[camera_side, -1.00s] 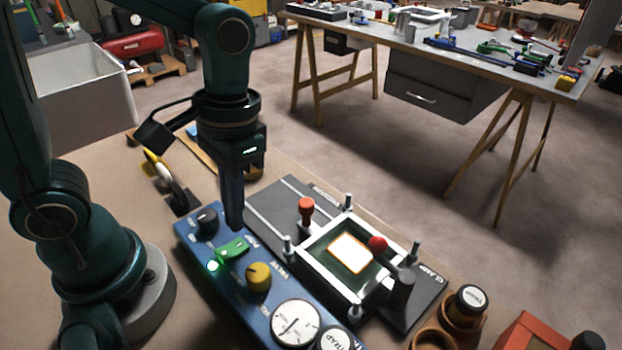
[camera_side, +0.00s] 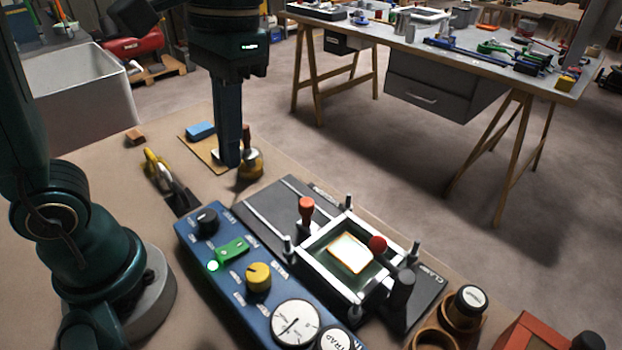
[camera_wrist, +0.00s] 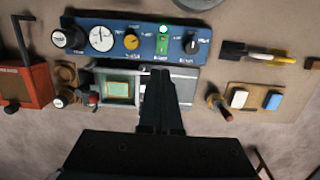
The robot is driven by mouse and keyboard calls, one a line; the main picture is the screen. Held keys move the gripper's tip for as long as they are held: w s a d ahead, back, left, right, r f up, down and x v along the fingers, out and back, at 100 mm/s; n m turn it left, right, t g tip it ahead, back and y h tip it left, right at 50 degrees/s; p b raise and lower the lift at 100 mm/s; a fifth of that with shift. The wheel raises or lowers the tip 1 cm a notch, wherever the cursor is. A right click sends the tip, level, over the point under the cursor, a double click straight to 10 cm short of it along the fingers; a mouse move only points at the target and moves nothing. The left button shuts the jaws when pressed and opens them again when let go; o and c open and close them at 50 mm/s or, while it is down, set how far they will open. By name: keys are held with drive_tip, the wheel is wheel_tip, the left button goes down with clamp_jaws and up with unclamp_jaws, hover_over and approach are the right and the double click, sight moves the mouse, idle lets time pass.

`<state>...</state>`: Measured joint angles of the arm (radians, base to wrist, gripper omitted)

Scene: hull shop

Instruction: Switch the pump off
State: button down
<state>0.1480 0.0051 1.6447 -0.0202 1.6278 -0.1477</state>
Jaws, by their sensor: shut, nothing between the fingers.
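The blue control panel (camera_side: 190,240) carries a green pump switch (camera_side: 232,250), with a lit green lamp (camera_side: 213,266) beside it. In the wrist view the green switch (camera_wrist: 162,44) and the glowing lamp (camera_wrist: 163,29) lie just beyond my fingertips in the picture. I cannot tell clearly which way the switch is tipped. My gripper (camera_side: 229,163) is shut and empty, pointing down, raised and apart from the panel. In the wrist view my gripper (camera_wrist: 165,72) overlaps the dark plate next to the panel.
A black knob (camera_side: 207,220), a yellow knob (camera_side: 258,277) and a gauge (camera_side: 296,323) share the panel. A clamp frame (camera_side: 347,255) with red-topped handles stands beside it. A brush-like tool (camera_wrist: 258,54), a wooden-handled brass tool (camera_wrist: 218,105) and a board with blocks (camera_wrist: 252,103) lie nearby.

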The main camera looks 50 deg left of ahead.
sight(227, 251)
drive_tip(key=shift+s+a, duration=0.15)
drive_tip(key=shift+s, duration=0.6)
drive_tip(key=f, duration=0.4)
drive_tip(key=s+f, duration=0.1)
drive_tip(key=f, duration=0.4)
drive_tip(key=s+f, duration=0.1)
drive_tip(key=f, duration=0.4)
drive_tip(key=shift+r, duration=0.1)
drive_tip(key=shift+f, duration=0.2)
drive_tip(key=shift+w, duration=0.15)
